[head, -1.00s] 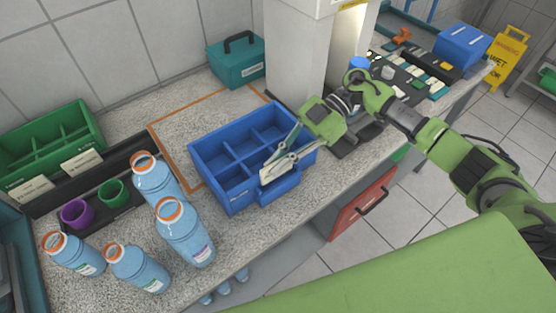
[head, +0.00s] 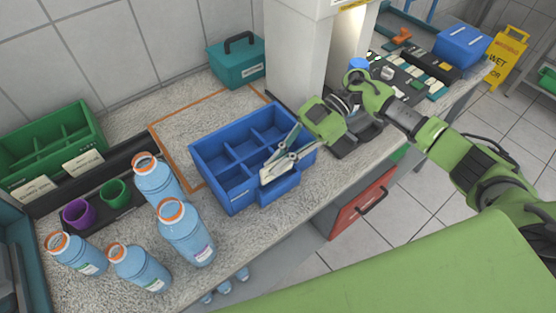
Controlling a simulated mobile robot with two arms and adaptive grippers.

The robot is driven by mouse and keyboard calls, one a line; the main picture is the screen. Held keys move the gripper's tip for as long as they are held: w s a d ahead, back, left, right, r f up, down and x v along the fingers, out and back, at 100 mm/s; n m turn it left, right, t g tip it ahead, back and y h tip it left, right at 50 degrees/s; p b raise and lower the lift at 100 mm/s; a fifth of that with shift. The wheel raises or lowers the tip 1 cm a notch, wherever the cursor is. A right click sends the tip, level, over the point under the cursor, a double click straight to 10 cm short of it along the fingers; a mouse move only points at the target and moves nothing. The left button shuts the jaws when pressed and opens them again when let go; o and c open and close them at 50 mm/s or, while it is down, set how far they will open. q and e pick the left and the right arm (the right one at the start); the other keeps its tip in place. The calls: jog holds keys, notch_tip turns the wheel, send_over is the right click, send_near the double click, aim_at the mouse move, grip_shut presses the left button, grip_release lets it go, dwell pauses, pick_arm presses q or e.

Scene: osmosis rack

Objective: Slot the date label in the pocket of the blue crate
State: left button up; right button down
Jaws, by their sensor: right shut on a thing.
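The blue crate (head: 238,199), divided into several compartments, stands on the speckled counter. A blue pocket (head: 283,189) juts from its front side. My right gripper (head: 272,166) reaches in from the right over the crate's front edge and is shut on the date label (head: 277,171), a small pale card. The label is at the mouth of the pocket, partly covered by the fingers. I cannot tell whether its lower edge is inside the pocket or just above it. My left gripper is not in view.
Several blue bottles with orange rims, one of them here (head: 187,236), stand left of the crate. A purple cup (head: 77,213) and a green cup (head: 113,192) are behind them. A green crate (head: 50,148) is far left. A white pillar (head: 296,60) rises behind my right gripper.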

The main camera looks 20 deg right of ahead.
jog(key=c, duration=2.1)
grip_release()
jog(key=shift+c, duration=0.2)
jog(key=shift+d, duration=0.15)
jog(key=v, duration=1.1)
jog(key=shift+d+r, duration=0.25)
jog(key=shift+d, duration=0.05)
jog(key=shift+w, duration=0.1)
